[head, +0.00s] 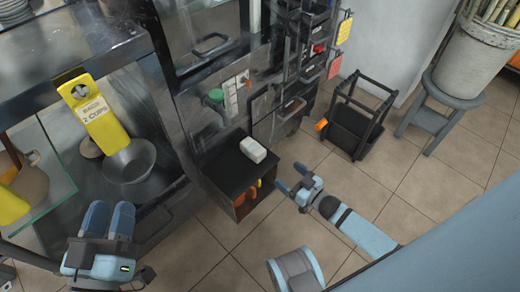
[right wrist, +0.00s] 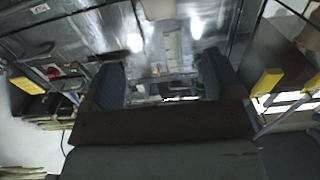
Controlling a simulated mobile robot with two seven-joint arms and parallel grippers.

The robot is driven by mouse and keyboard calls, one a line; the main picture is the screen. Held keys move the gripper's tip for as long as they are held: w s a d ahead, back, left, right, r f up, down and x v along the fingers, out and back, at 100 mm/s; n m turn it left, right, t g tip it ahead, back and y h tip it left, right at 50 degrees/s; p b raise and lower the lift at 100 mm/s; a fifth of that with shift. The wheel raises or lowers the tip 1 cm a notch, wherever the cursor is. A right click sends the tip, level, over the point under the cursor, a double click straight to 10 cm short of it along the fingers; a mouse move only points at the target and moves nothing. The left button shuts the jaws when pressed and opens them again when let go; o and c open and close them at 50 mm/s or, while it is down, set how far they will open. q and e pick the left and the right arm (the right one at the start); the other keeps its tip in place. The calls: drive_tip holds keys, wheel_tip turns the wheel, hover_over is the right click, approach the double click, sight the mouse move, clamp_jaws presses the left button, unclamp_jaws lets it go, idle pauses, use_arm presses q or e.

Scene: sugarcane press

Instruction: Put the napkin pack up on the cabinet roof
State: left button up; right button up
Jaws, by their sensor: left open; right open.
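The napkin pack (head: 253,149) is a small white block. It lies on top of a low dark box (head: 222,172) in the middle of the head view. My right gripper (head: 291,178) is open and empty, to the right of the box and apart from the pack. In the right wrist view its two fingers (right wrist: 160,72) stand wide apart with nothing between them, and I cannot make out the pack there. I cannot tell for sure which surface is the cabinet roof.
A dark metal cabinet (head: 165,130) stands left, with a metal bowl (head: 130,162) and a yellow sign (head: 92,112). Orange items (head: 240,199) sit inside the low box. A black rack (head: 352,125) and a stool (head: 440,108) with a bucket stand right. Tiled floor (head: 320,215) is open between.

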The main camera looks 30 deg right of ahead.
sight(262, 154)
drive_tip(key=b+x, duration=0.2)
drive_tip(key=x, duration=0.5)
drive_tip(key=shift+w+a+f, duration=0.15)
drive_tip(key=shift+w+a, duration=0.05)
drive_tip(key=shift+w, duration=0.15)
drive_tip(key=b+x, duration=0.3)
drive_tip(key=x, duration=0.2)
drive_tip(key=shift+w, duration=0.2)
use_arm(q)
wheel_tip(262, 154, down, 7)
drive_tip(key=g, duration=0.2)
drive_tip(key=shift+d+m+g, duration=0.3)
drive_tip(key=shift+m+g, duration=0.1)
use_arm(e)
drive_tip(key=c, duration=1.1)
use_arm(q)
drive_tip(key=shift+w, duration=0.1)
